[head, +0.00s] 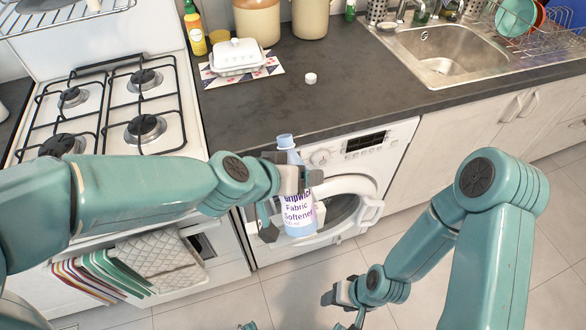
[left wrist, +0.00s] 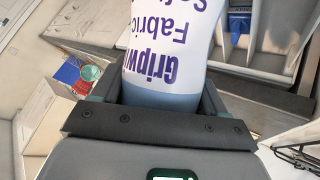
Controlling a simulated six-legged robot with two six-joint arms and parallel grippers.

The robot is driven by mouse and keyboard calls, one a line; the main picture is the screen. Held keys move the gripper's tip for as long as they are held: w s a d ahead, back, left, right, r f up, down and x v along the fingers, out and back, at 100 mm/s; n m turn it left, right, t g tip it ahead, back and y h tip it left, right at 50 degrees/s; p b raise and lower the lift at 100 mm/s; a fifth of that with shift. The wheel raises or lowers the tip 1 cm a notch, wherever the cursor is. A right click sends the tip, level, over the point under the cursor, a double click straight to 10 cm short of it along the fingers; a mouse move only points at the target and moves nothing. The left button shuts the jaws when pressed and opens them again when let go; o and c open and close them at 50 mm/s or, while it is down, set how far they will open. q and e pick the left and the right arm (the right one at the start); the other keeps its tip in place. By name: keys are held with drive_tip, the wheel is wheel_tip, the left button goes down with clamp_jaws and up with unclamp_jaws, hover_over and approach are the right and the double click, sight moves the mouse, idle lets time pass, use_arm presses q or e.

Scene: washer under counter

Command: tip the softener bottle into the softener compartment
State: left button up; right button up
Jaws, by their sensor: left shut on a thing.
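The softener bottle (head: 297,205) is light blue with a white Fabric Softener label. My left gripper (head: 290,190) is shut on it and holds it near upright in front of the washer (head: 385,150). The label and blue body also fill the upper middle of the left wrist view (left wrist: 170,50). In the head view, the bottle and gripper hide part of the washer's front. A blue-grey compartment (left wrist: 240,22), apparently the washer's drawer, shows beside the bottle in the left wrist view. My right gripper (head: 347,296) is low over the floor, away from the bottle; its jaws are unclear.
A small white cap (head: 310,78) lies on the dark counter (head: 350,65). A white butter dish (head: 238,55) and jars stand at the back. The gas hob (head: 110,110) is at left, the sink (head: 440,50) at right. The washer's round door (head: 350,190) is behind the bottle.

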sight(301, 197)
use_arm(q)
drive_tip(key=shift+s+f+n+g+p, duration=0.15)
drive_tip(key=shift+s+n+g+p, duration=0.2)
drive_tip(key=shift+g+p, duration=0.35)
drive_tip(key=shift+s+d+f+n+g+h+p, duration=0.15)
drive_tip(key=shift+s+f+n+g+h+p, duration=0.15)
drive_tip(key=shift+g+p, duration=0.3)
drive_tip(key=shift+s+d+f+n+g+h+p, duration=0.15)
drive_tip(key=shift+s+f+n+g+p, duration=0.1)
drive_tip(key=shift+s+g+p, duration=0.3)
drive_tip(key=p, duration=0.1)
drive_tip(key=f+g+p, duration=0.1)
drive_tip(key=shift+s+d+f+n+g+h+p, duration=0.1)
drive_tip(key=shift+s+f+n+g+h+p, duration=0.1)
drive_tip(key=shift+f+n+g+h+p, duration=0.15)
drive_tip(key=f+g+p, duration=0.1)
drive_tip(key=p, duration=0.1)
drive_tip(key=f+n+g+p, duration=0.1)
drive_tip(key=p, duration=0.1)
drive_tip(key=shift+s+d+h, duration=0.1)
drive_tip(key=shift+s+h, duration=0.2)
drive_tip(key=shift+s, duration=0.1)
drive_tip(key=shift+f, duration=0.15)
drive_tip(key=shift+b, duration=0.3)
